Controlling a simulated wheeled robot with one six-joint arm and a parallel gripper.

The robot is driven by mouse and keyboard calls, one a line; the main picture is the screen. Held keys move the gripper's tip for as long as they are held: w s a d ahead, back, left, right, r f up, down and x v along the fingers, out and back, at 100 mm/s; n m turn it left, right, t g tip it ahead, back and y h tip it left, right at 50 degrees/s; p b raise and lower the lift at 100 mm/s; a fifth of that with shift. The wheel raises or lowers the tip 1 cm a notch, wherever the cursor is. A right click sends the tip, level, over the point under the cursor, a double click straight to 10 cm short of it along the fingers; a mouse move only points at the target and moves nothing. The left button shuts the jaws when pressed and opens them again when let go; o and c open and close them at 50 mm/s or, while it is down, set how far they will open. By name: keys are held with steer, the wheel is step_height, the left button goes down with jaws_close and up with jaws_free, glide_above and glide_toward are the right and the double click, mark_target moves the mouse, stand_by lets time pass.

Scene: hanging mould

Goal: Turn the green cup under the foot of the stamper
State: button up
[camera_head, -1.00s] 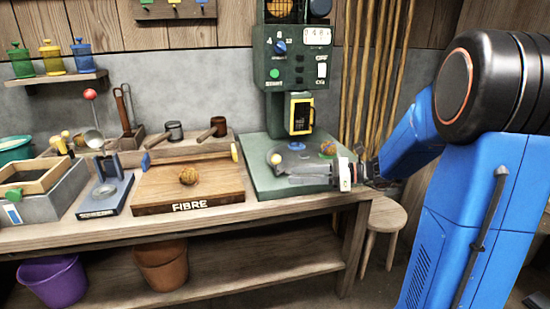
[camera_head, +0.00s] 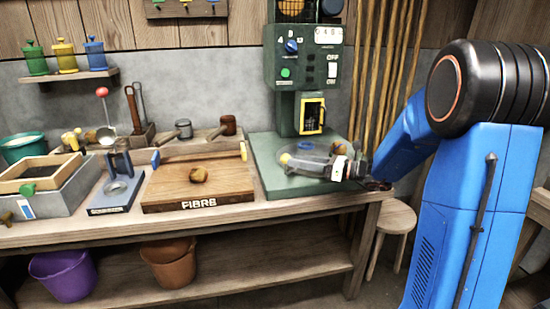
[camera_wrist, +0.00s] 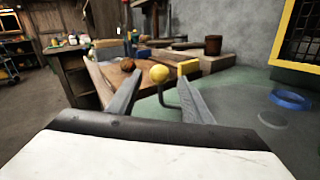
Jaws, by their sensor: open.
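A grey turntable (camera_head: 305,151) sits on the green base of the stamper (camera_head: 303,60). A bent rod with a yellow knob (camera_head: 284,159) stands at its left front; the knob also shows in the wrist view (camera_wrist: 159,73). My gripper (camera_head: 292,163) reaches in from the right, low over the table. Its fingers are open, one on each side of the knob; I cannot tell whether they touch it. A small green-brown thing (camera_head: 340,148) behind my gripper may be the green cup; it is partly hidden.
A yellow-framed window (camera_head: 312,115) is on the stamper's column, close above the disc. A stool (camera_head: 393,222) stands at the right below the bench.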

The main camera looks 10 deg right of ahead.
steer(key=x, duration=0.9)
jaws_close()
